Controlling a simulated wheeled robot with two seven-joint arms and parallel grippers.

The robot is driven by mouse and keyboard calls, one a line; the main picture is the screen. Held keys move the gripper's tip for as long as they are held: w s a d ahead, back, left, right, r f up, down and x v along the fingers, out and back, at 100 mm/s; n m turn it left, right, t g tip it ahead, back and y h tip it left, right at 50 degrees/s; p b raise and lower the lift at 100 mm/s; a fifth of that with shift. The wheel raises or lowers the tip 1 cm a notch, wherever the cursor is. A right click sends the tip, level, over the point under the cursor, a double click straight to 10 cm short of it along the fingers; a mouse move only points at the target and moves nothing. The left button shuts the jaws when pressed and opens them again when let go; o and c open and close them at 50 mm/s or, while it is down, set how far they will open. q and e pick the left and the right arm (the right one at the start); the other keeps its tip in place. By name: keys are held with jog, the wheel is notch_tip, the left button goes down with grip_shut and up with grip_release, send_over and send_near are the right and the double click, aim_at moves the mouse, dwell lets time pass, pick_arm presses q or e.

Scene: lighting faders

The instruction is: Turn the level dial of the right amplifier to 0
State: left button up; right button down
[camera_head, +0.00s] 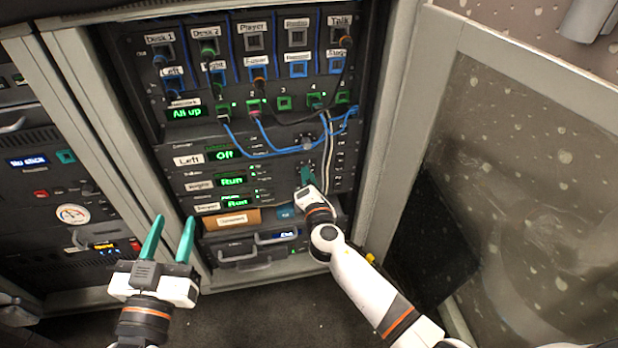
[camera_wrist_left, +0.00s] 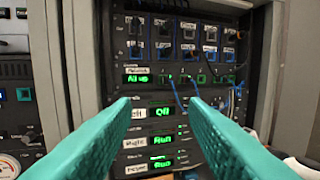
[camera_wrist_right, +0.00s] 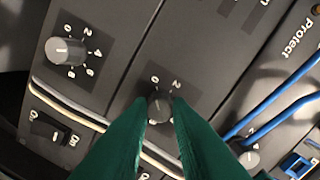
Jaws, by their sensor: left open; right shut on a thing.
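The right amplifier (camera_head: 231,181) is the middle of three stacked units in the rack, with a green "Run" display. Its dial (camera_wrist_right: 158,107) shows in the right wrist view between the fingertips of my right gripper (camera_wrist_right: 160,112), which is shut on it. A "2" is legible beside the dial; its pointer and most of its scale are hidden by the fingers. In the head view my right gripper (camera_head: 306,174) covers the dial area. My left gripper (camera_head: 173,226) is open and empty, in front of the rack's lower left.
Another dial (camera_wrist_right: 66,51) and a rocker switch (camera_wrist_right: 48,130) sit on the neighbouring unit. Blue cables (camera_head: 262,153) hang above the amplifiers, and pale cables (camera_wrist_right: 70,115) pass close to my right fingers. An open door (camera_head: 510,130) stands at the right.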

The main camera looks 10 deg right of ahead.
dwell(0.3)
jog(key=c, duration=1.3)
grip_release()
jog(key=shift+s, duration=0.15)
pick_arm(q)
notch_tip(320, 180, down, 6)
jog(key=s+a+g+y+p, duration=0.1)
jog(key=g, duration=0.3)
jog(key=shift+s+a+f+g+y+p, duration=0.2)
jog(key=shift+s+a+g+y+p, duration=0.1)
jog(key=shift+p, duration=0.1)
pick_arm(e)
jog(key=s, duration=1.1)
jog(key=shift+s+a+r, duration=0.1)
jog(key=shift+s+r, duration=0.2)
jog(key=shift+s, duration=0.1)
